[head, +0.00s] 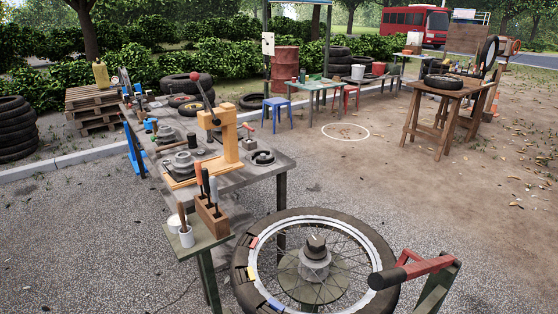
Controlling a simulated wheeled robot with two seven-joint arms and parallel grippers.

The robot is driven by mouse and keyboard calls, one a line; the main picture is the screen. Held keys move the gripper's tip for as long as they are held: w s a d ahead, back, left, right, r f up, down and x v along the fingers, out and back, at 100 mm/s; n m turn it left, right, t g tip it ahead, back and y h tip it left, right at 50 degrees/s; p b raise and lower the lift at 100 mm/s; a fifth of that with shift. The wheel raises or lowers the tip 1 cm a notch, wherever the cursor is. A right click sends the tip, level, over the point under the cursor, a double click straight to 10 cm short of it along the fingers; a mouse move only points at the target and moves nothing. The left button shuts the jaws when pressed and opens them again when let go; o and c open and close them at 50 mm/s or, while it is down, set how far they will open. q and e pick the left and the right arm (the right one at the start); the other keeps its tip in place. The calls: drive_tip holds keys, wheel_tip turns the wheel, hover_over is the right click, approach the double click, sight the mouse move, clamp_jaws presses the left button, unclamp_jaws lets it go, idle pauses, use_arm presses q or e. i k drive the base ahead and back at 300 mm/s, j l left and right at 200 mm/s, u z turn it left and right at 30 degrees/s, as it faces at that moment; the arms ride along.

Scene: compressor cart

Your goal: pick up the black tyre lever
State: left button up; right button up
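I cannot pick out the black tyre lever with certainty. A wooden block (211,217) on a small green stand at the lower left holds several upright tools. One has an orange handle (198,173) and another a dark handle (205,181). A spoked wheel with a black tyre (356,227) lies flat on a round stand at the lower middle. Small red, yellow and blue pieces show along its left rim, with dark pieces near them too small to identify. Neither of my grippers is in view.
A white cup (186,238) stands beside the block. A grey workbench (262,176) behind carries a wooden-framed press (229,140) and metal parts. A red arm with a black grip (412,269) juts in at the lower right.

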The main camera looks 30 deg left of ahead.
sight(205, 172)
drive_tip(key=u, duration=1.4)
drive_tip(key=i+j, duration=0.4)
drive_tip(key=j, duration=0.15)
drive_tip(key=i+j+z, duration=0.15)
drive_tip(key=z, duration=0.2)
drive_tip(key=i+j+z, duration=0.1)
drive_tip(key=j+z, duration=0.3)
drive_tip(key=i+j+z, duration=0.1)
drive_tip(key=j+z, duration=0.25)
